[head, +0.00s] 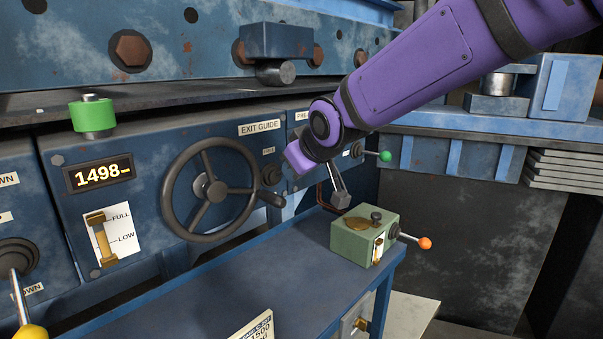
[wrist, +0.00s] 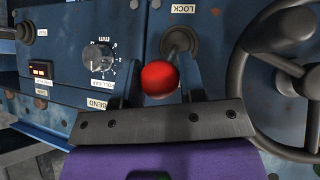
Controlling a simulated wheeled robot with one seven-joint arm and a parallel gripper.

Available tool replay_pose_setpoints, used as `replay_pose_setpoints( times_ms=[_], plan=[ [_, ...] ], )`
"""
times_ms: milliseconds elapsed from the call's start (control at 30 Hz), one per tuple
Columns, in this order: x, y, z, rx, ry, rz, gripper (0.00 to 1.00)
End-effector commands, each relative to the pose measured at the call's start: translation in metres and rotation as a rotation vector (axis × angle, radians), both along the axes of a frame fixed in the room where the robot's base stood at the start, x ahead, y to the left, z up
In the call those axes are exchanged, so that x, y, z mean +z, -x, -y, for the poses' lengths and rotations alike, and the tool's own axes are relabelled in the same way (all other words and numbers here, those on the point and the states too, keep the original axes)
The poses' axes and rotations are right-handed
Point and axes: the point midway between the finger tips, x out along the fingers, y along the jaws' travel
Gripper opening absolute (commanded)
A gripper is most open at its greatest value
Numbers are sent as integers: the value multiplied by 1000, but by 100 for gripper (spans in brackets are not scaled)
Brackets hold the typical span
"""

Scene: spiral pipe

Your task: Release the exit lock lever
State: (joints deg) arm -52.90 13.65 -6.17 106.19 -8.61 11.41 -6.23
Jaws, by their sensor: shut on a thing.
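The exit lock lever shows in the wrist view as a red ball knob (wrist: 160,79) on a short shaft from a dark round boot near a LOCK label. My gripper (wrist: 158,72) has one dark finger on each side of the knob and is shut on the lever. The shaft is partly hidden behind the knob. In the head view my gripper (head: 299,159) is at the panel just right of the handwheel, and the red knob is hidden behind it.
A dark handwheel (head: 208,190) stands close to the lever. A green-knobbed lever (head: 385,156) is to the right. Below, a green box (head: 366,238) with an orange-knobbed lever sits on the blue bench (head: 250,275). The bench's middle is clear.

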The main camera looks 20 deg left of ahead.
Motion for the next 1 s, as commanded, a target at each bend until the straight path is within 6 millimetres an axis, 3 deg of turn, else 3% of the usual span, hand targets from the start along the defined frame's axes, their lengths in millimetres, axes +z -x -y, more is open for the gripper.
replay_pose_setpoints(
  times_ms=[567, 600, 667, 700, 1000],
  plan=[
    [6, -2, -2, -1, -8, 5, 0],
    [6, -2, -2, -1, -8, 5, 44],
    [5, -2, -2, -1, -7, 5, 57],
    [5, -2, -2, -1, -6, 4, 61],
    [5, 0, -1, 0, -4, 2, 61]
  ],
)
